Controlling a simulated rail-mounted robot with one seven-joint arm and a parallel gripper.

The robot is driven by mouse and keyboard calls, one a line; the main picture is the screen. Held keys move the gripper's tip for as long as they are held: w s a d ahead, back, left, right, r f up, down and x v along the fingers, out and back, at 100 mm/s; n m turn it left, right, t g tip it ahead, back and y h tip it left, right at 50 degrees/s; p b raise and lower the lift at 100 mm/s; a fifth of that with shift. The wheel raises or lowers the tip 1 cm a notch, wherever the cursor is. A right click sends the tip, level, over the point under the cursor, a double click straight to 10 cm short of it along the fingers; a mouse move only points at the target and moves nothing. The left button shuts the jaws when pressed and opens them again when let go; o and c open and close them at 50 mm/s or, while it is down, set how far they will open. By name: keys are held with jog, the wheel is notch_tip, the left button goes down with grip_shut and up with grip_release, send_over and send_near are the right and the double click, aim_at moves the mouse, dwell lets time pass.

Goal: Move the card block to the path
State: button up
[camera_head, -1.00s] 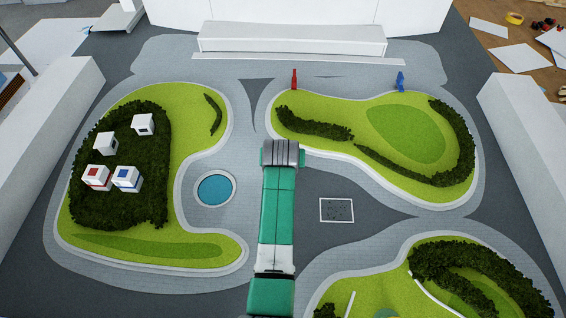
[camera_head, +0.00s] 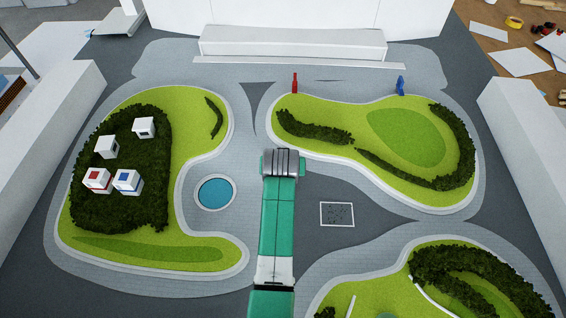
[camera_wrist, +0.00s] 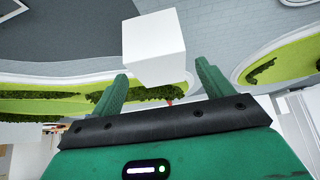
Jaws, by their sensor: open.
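In the wrist view a plain white block (camera_wrist: 153,48) stands between and just beyond the fingertips of my open gripper (camera_wrist: 163,70). Grey paving shows behind it; I cannot tell whether it touches the ground or a finger. No card mark shows on its visible faces. In the head view my arm covers the spot, so this block and the fingers are hidden there. The path is light grey paving (camera_head: 219,160) winding around the green islands. On the left island's dark hedge sit a red-marked block (camera_head: 97,180), a blue-marked block (camera_head: 127,182) and two white blocks (camera_head: 144,127) (camera_head: 107,146).
A round blue pool (camera_head: 215,193) lies left of my arm, and a white-framed square (camera_head: 337,214) lies right of it. A red figure (camera_head: 294,83) and a blue figure (camera_head: 400,85) stand behind. White buildings line the back and sides.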

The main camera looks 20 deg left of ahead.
jog(key=p+v, duration=0.2)
jog(key=v, duration=0.8)
jog(key=d+r+m+t, duration=0.1)
jog(key=d+r+t, duration=0.25)
jog(key=r, duration=0.75)
jog(key=s+d+r+t, duration=0.1)
jog(key=d+r+t, duration=0.25)
jog(key=r, duration=0.75)
jog(key=d+r+m+t, duration=0.15)
jog(key=r+t, duration=0.25)
jog(key=r, duration=0.6)
jog(key=s+d+r+t+h, duration=0.1)
jog(key=s+d+r+t, duration=0.2)
jog(key=s+r, duration=0.5)
jog(key=s+d+r+m+t+h, duration=0.1)
jog(key=s+d+r+t, duration=0.3)
jog(key=s+r, duration=0.5)
notch_tip(320, 180, up, 2)
jog(key=shift+d+r+t, duration=0.1)
jog(key=shift+d+t, duration=0.2)
jog(key=shift+d, duration=0.55)
jog(key=shift+m+p, duration=0.25)
jog(key=shift+p, duration=0.05)
